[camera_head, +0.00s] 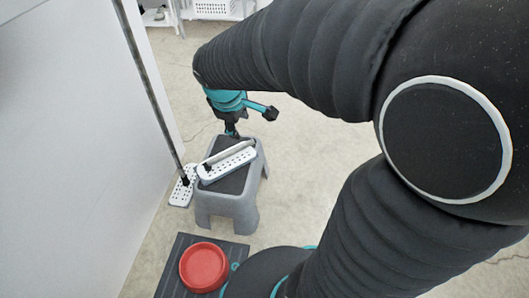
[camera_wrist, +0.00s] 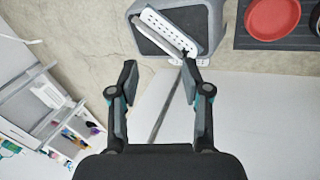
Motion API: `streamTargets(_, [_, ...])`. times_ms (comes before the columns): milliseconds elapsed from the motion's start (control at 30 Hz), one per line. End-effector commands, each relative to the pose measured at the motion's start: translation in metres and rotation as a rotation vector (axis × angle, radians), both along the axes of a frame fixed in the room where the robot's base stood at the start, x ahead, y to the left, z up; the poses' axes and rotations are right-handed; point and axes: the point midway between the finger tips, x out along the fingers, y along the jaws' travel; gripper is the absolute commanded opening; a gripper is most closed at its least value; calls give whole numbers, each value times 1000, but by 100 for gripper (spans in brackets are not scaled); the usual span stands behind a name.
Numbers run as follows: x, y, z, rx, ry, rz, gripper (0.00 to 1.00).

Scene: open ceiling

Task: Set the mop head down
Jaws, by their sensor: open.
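The mop head, a white perforated plate (camera_head: 226,167) with a pale bar along it, lies on the dark top of a grey step stool (camera_head: 226,207). It also shows in the wrist view (camera_wrist: 156,22), at the top. My gripper (camera_head: 232,132) is by the stool's far edge in the head view. In the wrist view my gripper (camera_wrist: 159,78) is open, with nothing between its fingers; the mop head lies beyond the fingertips. I cannot tell the exact gap between them.
A second white perforated mop head (camera_head: 181,192) stands on the floor left of the stool, its pole (camera_head: 150,90) leaning along the white wall (camera_head: 70,130). A red bowl (camera_head: 203,267) sits on a dark mat (camera_head: 167,284) in front. Floor right of the stool is clear.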

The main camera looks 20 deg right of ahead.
Motion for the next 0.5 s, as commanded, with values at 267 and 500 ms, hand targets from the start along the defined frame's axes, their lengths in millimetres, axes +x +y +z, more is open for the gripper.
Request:
streamTargets(267, [-72,-8,38,208,-118,-309,48])
streamTargets(500, [-129,-5,52,390,-195,-542,48])
